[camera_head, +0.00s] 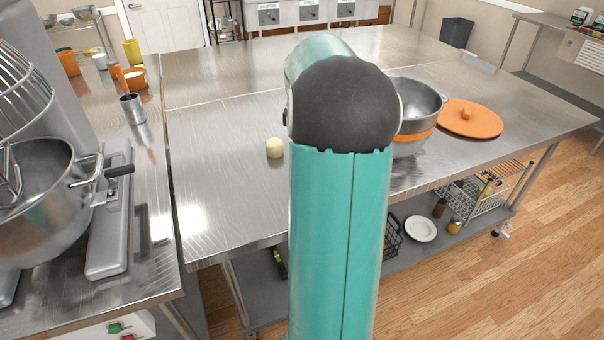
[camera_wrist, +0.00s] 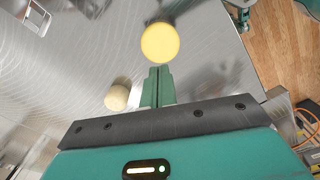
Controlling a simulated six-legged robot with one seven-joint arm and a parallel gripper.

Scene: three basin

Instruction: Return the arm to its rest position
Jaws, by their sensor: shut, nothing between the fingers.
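My teal arm (camera_head: 340,200) rises through the middle of the head view and hides my gripper there. In the wrist view my gripper (camera_wrist: 159,74) shows green fingers shut together with nothing between them. A yellow round thing (camera_wrist: 160,42) shows just beyond the fingertips; I cannot tell how far below them it is. A paler round thing (camera_wrist: 117,98) lies on the metal table to the left of the fingers. In the head view one pale yellow round thing (camera_head: 274,147) sits on the steel table (camera_head: 220,190), left of my arm.
A metal bowl with an orange band (camera_head: 418,105) and an orange lid (camera_head: 470,118) stand on the table right of my arm. A stand mixer (camera_head: 40,200) and a metal cup (camera_head: 132,108) are on the left counter. The table left of my arm is mostly clear.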

